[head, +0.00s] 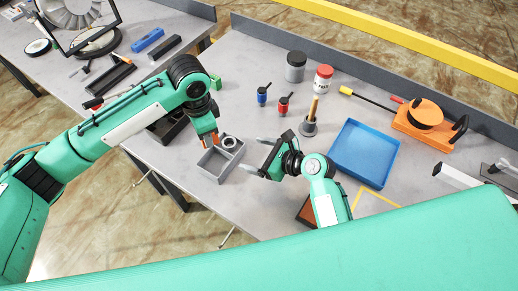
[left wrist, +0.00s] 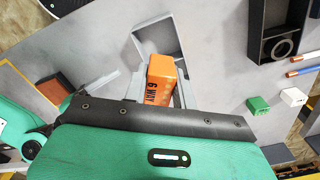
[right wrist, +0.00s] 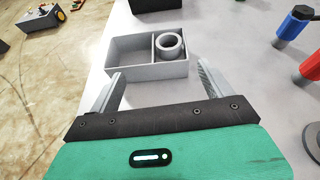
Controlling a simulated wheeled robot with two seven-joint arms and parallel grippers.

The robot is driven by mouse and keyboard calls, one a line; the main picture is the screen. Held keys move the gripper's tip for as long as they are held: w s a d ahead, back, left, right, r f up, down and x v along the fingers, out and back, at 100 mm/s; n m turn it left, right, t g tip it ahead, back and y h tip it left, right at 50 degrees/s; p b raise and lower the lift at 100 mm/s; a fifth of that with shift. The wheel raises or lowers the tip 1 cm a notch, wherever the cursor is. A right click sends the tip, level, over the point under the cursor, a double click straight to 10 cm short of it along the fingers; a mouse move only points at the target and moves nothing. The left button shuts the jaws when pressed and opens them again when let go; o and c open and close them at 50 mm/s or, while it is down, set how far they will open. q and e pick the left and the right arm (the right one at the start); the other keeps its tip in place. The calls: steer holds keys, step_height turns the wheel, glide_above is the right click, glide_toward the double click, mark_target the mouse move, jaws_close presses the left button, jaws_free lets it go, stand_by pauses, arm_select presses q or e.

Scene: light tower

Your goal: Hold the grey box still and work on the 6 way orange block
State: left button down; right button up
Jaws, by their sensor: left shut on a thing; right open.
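The grey box (head: 208,171) stands on the table in the head view. The right wrist view shows its front wall (right wrist: 148,72), a divider, an empty left compartment and a light grey ring (right wrist: 170,46) in the right one. My left gripper (left wrist: 160,86) is shut on the orange block (left wrist: 161,72), marked "6 WAY", beside the box at its upper left in the head view. I cannot tell its exact height. My right gripper (right wrist: 157,84) is open and empty, its fingers pointing at the box and apart from it.
A blue tray (head: 364,150) lies right of my right arm. Small blue (head: 262,95) and red (head: 283,105) pieces and a wooden-handled tool in a grey holder (head: 309,126) stand behind. An orange fixture (head: 425,125) is further right. The table's edge runs close by the box.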

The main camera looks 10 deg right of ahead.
mark_target(225, 142)
steer(key=shift+w+d+r+m+t, duration=0.2)
steer(key=shift+w+d+m+t, duration=0.15)
steer(key=shift+w, duration=0.2)
steer(key=shift+h, duration=0.3)
steer(key=x, duration=1.1)
steer(key=shift+w+a+f, duration=0.1)
steer(key=shift+a+f, duration=0.05)
steer(key=shift+a, duration=0.15)
steer(key=c, duration=1.1)
steer(key=shift+c, duration=0.2)
